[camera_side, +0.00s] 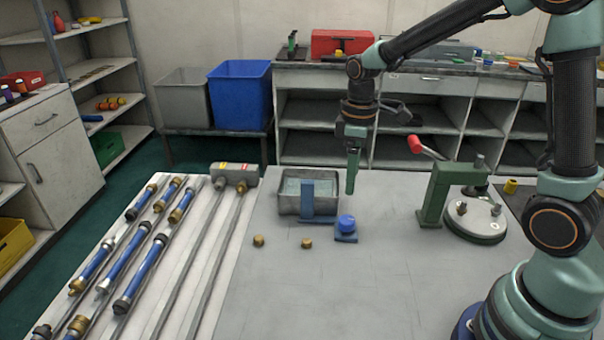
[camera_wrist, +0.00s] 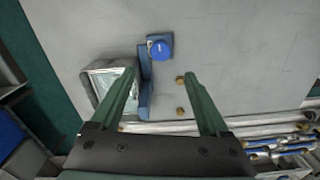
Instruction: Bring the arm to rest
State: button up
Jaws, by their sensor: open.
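My gripper (camera_side: 351,170) hangs from the arm, fingers pointing down, above the grey worktop (camera_side: 300,290). In the wrist view its two green fingers (camera_wrist: 160,82) stand apart with nothing held between them. In the side view one finger hides the other. Below and near the gripper, a blue round knob on a small blue block (camera_side: 346,226) sits on the worktop; it also shows in the wrist view (camera_wrist: 160,48). A metal tank with clear liquid (camera_side: 290,207) stands left of the gripper, with a blue bracket (camera_side: 318,208) at its front.
Two brass caps (camera_side: 259,241) (camera_side: 306,243) lie on the worktop. A green clamp device with a red-handled lever (camera_side: 436,195) stands at the right. A white panel with blue cylinders and pipes (camera_side: 147,270) lies at the left. The front middle of the worktop is clear.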

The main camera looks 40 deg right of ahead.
jog(key=shift+r, duration=0.1)
jog(key=s+a+r+m+t, duration=0.2)
jog(key=s+r+m+t, duration=0.3)
jog(key=s+r, duration=0.5)
jog(key=shift+s+m+t, duration=0.15)
jog(key=shift+m+t, duration=0.15)
jog(key=shift+m, duration=0.7)
